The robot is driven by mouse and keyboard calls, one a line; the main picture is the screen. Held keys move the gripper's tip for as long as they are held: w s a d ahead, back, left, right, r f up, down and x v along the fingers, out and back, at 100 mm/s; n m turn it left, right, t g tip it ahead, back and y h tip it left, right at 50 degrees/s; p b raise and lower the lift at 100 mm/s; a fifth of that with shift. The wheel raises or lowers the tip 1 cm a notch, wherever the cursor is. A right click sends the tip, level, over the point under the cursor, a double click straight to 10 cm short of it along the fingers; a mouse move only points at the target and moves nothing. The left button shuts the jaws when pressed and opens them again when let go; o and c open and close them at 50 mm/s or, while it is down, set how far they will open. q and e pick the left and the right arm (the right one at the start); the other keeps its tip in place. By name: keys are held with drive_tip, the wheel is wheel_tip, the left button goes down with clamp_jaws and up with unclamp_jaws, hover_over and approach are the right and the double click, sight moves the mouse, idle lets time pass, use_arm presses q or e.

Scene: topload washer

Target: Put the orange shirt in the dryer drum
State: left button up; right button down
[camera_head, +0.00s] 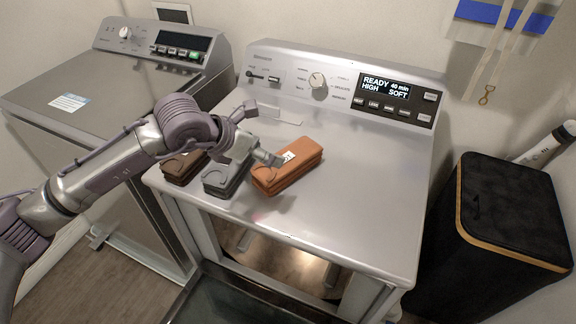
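The folded orange shirt (288,166) with a small white tag lies on top of the dryer (345,190), at the right end of a row of folded clothes. My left gripper (258,135) is over the dryer top, close to the shirt's upper left side. Its fingers are spread apart with nothing between them; one fingertip shows close to the shirt, and I cannot tell whether it touches. The dryer's front opening (280,262) is below the top's front edge, with part of the drum inside visible. My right gripper is not in view.
A folded grey garment (218,182) and a brown one (180,167) lie left of the shirt. A dark door panel (235,303) lies open below the opening. A top-load washer (105,95) stands left, a black hamper (510,210) right. The dryer top's right side is clear.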

sight(287, 157)
use_arm(q)
drive_tip(key=p+x, duration=0.1)
drive_tip(key=x, duration=0.7)
drive_tip(key=shift+p, duration=0.4)
drive_tip(key=shift+w+d+f+p, duration=0.25)
drive_tip(key=shift+d+f+p, duration=0.1)
drive_tip(key=shift+p, duration=0.1)
drive_tip(key=p+x, duration=0.1)
drive_tip(key=x, duration=0.2)
drive_tip(key=shift+w+d+f, duration=0.1)
drive_tip(key=shift+f, duration=0.05)
drive_tip(key=shift+w+d+f, duration=0.2)
drive_tip(key=shift+w+f, duration=0.05)
drive_tip(key=shift+f, duration=0.15)
drive_tip(key=c, duration=1.3)
drive_tip(key=shift+r, duration=0.1)
drive_tip(key=shift+c, duration=0.9)
